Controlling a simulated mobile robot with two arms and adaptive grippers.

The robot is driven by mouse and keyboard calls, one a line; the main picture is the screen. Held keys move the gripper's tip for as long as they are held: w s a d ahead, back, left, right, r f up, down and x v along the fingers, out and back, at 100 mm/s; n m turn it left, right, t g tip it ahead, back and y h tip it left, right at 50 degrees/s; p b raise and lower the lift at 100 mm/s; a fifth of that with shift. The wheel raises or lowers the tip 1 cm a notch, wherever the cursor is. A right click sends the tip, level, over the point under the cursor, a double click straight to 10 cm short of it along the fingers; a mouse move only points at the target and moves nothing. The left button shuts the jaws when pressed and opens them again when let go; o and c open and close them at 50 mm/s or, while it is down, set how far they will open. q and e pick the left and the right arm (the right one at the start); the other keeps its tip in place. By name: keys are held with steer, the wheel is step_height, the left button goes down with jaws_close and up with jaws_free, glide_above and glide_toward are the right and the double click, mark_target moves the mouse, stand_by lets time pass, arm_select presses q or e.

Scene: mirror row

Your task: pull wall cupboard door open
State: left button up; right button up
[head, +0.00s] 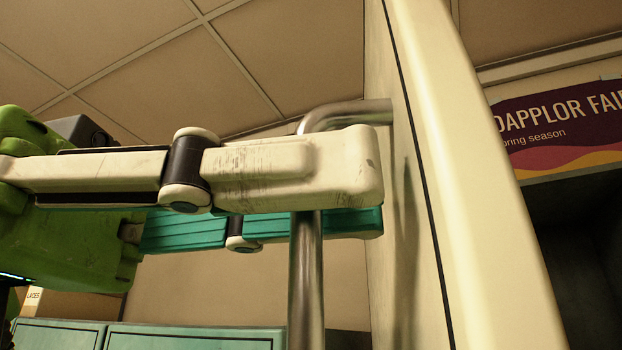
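The cupboard door's handle is a bent metal bar (306,275) with its upper arm running right into a pale cream face, the cupboard door (380,250), seen almost edge-on. My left gripper (325,208) comes in from the left with its fingers around the upright bar. Its white finger passes in front of the bar and its teal finger behind. The white finger hides the bar between them, so I cannot tell whether both fingers press on it. The fingertips reach past the bar toward the door face. My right gripper is not in view.
A dark seam and a broad cream strip (490,200) lie right of the door face. Further right, a purple poster (560,125) hangs above a dark area. Teal panels (190,338) and part of a cardboard box (75,304) show low on the left.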

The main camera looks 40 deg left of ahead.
arm_select(q)
steer(key=v, duration=1.1)
steer(key=shift+s+a, duration=0.2)
steer(key=shift+a, duration=0.15)
steer(key=shift+w+a, duration=0.1)
